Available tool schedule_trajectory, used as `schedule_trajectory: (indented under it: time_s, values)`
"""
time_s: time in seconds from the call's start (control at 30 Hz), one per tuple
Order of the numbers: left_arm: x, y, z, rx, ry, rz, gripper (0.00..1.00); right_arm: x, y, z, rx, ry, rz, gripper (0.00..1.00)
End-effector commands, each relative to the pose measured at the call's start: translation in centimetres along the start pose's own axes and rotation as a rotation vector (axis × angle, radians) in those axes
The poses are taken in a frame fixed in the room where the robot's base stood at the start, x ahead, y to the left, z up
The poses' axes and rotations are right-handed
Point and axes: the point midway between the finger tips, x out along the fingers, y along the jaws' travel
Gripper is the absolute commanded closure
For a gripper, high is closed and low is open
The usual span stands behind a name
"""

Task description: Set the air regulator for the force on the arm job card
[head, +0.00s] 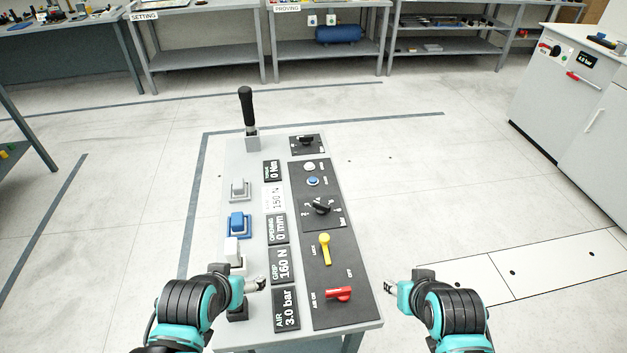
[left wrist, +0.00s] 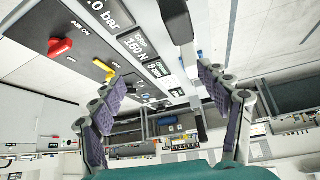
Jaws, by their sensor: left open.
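The grey control console (head: 352,335) stands in front of me. Its AIR display (head: 285,310) reads 3.0 bar, and the GRIP display (head: 284,265) reads 160 N. A white card (head: 273,199) on the console appears to read 150 N. A black control (head: 237,313) sits beside the AIR display, partly hidden under my left gripper (head: 256,284). I cannot read which control is the regulator. In the left wrist view, my left gripper (left wrist: 162,80) is open and empty, with a black handle beyond its fingers. My right gripper (head: 396,286) is right of the console; its fingers are unclear.
The console carries a red AIR lever (head: 338,293), a yellow LOCK lever (head: 325,248), a black rotary knob (head: 321,208), a blue rocker (head: 238,225) and a tall black handle (head: 247,107). A white cabinet (head: 562,95) stands at the right. The floor around the console is clear.

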Motion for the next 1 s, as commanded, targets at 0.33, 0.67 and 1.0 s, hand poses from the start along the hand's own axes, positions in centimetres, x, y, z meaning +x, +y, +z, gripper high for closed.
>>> schedule_trajectory:
  time_s: [0.33,0.67,1.0]
  values:
    - [0.0,0.0,0.0,0.0,0.0,0.0,0.66,0.0,0.0,0.0,0.0,0.0,0.0,0.6]
    - [0.0,0.0,0.0,0.0,0.0,0.0,1.0,0.0,0.0,0.0,0.0,0.0,0.0,0.6]
    - [0.0,0.0,0.0,0.0,0.0,0.0,1.0,0.0,0.0,0.0,0.0,0.0,0.0,0.6]
